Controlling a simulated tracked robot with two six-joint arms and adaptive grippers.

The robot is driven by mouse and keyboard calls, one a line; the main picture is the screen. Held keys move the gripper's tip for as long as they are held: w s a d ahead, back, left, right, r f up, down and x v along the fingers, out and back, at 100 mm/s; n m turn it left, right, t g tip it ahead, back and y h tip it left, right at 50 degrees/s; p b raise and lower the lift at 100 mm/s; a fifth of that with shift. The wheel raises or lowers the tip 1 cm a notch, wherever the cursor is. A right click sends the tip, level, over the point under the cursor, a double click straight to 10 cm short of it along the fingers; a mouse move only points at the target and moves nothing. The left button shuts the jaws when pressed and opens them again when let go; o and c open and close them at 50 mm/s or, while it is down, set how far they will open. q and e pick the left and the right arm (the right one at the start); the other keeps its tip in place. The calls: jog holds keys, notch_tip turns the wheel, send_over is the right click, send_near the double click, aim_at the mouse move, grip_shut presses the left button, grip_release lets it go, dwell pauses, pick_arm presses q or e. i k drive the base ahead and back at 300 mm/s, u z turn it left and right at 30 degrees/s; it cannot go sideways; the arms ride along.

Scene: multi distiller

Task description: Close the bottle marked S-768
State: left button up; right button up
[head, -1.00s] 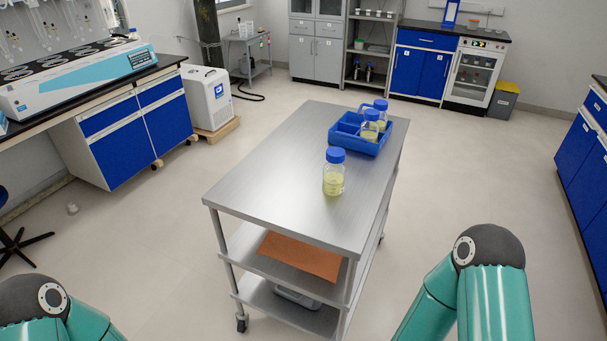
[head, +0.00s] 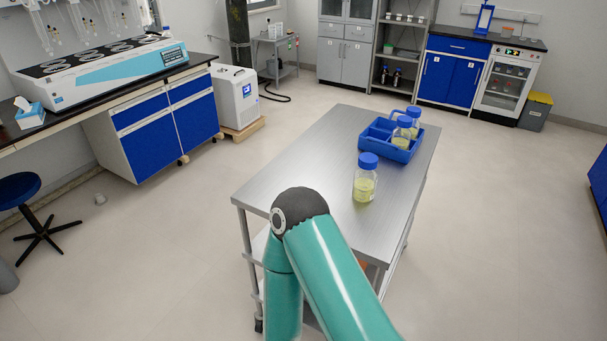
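A clear bottle with yellowish liquid and a blue cap (head: 365,181) stands upright on the steel cart top (head: 318,150). Its cap sits at its mouth; I cannot tell how tightly. Two similar blue-capped bottles stand at the blue divided tray, a nearer one (head: 402,131) and a farther one (head: 413,118), partly hidden. No marking is legible, so I cannot tell which bottle is S-768. One of my teal arms rises at bottom centre, its dark joint in front of the cart's near left part. Neither gripper is in view.
The blue tray (head: 389,146) sits toward the cart's far right. The cart's left part is bare. A lab bench with a white and teal machine (head: 105,66) and a blue stool (head: 20,190) are at left. Open floor surrounds the cart.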

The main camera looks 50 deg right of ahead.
aim_at(364, 183)
jog(key=u, duration=0.5)
jog(key=i, duration=0.3)
jog(key=u, duration=0.85)
jog(key=i, duration=0.55)
jog(key=z, duration=2.85)
jog(key=i, duration=0.6)
jog(key=z, duration=0.1)
